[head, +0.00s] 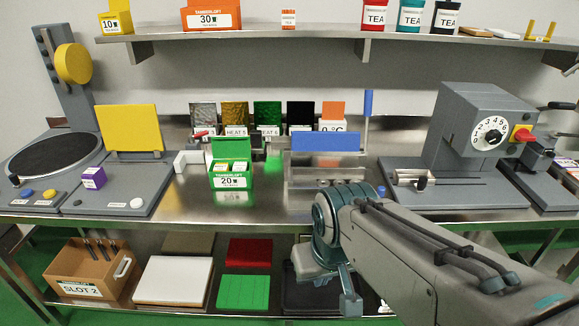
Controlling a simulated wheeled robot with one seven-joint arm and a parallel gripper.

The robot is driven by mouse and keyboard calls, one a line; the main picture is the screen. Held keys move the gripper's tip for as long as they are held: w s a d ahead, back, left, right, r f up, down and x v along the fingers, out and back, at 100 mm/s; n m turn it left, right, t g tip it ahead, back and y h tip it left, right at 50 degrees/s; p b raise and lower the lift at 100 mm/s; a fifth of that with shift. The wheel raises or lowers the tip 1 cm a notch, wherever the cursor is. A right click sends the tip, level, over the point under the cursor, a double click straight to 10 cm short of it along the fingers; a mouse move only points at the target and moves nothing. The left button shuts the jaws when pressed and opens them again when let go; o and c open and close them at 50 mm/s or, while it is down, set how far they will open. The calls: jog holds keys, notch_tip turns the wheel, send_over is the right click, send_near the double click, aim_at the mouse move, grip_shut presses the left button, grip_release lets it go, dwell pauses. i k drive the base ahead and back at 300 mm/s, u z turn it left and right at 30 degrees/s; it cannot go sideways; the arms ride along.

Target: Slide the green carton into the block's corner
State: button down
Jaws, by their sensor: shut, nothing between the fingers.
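The green carton (231,178), marked 20, stands upright with its lid open on the steel bench, left of the middle. Pale packets show inside it. The white L-shaped block (190,160) is on the bench just left of the carton and a little behind it. The carton covers part of the block's right end, so I cannot tell whether they touch. My gripper (350,304) hangs low in front of the bench edge, right of and well away from the carton. It is shut and empty, partly hidden by my arm.
A clear stand with a blue panel (326,141) is right of the carton. A yellow panel (130,128) and a small purple box (93,177) are on the left machine. A grey dial machine (480,128) stands at right. Bench in front of the carton is clear.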

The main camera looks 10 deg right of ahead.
aim_at(240, 180)
jog(key=z, duration=0.1)
jog(key=i, duration=1)
